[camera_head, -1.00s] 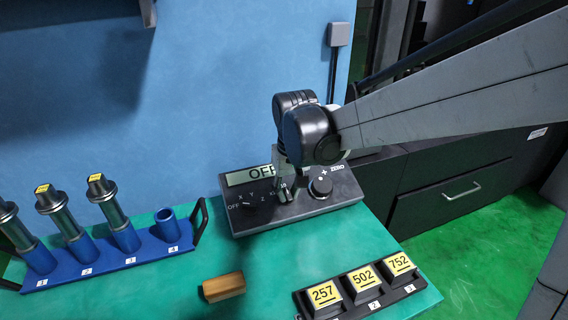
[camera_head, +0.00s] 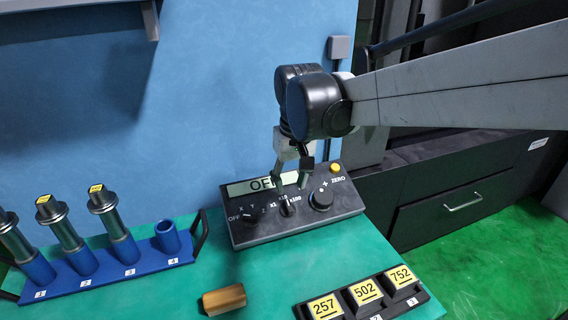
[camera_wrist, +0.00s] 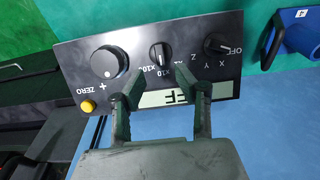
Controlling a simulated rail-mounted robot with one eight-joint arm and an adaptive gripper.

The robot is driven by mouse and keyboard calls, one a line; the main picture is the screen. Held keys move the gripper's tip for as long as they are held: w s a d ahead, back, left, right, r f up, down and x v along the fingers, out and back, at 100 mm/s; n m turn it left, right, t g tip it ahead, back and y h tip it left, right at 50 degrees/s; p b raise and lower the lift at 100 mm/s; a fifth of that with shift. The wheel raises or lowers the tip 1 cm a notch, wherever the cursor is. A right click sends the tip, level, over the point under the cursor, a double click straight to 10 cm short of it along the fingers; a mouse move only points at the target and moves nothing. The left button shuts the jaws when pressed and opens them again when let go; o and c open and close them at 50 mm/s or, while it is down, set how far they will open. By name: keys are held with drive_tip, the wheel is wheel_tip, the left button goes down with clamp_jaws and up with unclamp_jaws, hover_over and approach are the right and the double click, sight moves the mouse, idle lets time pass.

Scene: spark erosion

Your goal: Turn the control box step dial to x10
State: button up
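The control box (camera_head: 262,230) is dark, with a row of knobs, and stands on the green bench against the blue wall. Its small black step dial (camera_head: 288,208) is in the middle, below the x1, x10 and x100 marks. In the wrist view the step dial (camera_wrist: 159,56) shows upside down, its white line roughly in line with the x10 mark. My gripper (camera_head: 290,185) is open above and behind the dial, apart from it. Its two spread fingers also show in the wrist view (camera_wrist: 152,88), with nothing between them. The display (camera_head: 246,187) reads OFF, partly hidden by a finger.
A blue rack (camera_head: 110,272) stands left, a wooden block (camera_head: 224,299) in front, and numbered black blocks (camera_head: 364,294) at front right.

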drive_tip(key=shift+s+r, duration=0.15)
drive_tip(key=shift+r, duration=0.9)
drive_tip(key=shift+s+r, duration=0.1)
drive_tip(key=shift+r, duration=0.95)
drive_tip(key=shift+d, duration=0.15)
drive_tip(key=s+d+f+m+t, duration=0.1)
drive_tip(key=s+d+f+t, duration=0.1)
drive_tip(key=s+d, duration=0.6)
drive_tip(key=s+d+f+m+t, duration=0.2)
drive_tip(key=s+d+f+t, duration=0.1)
drive_tip(key=s+d, duration=0.4)
drive_tip(key=s, duration=0.3)
drive_tip(key=shift+s+d+m+t, duration=0.25)
drive_tip(key=shift+d+m+t, duration=0.05)
drive_tip(key=shift+d+t, duration=0.1)
drive_tip(key=shift+r, duration=0.1)
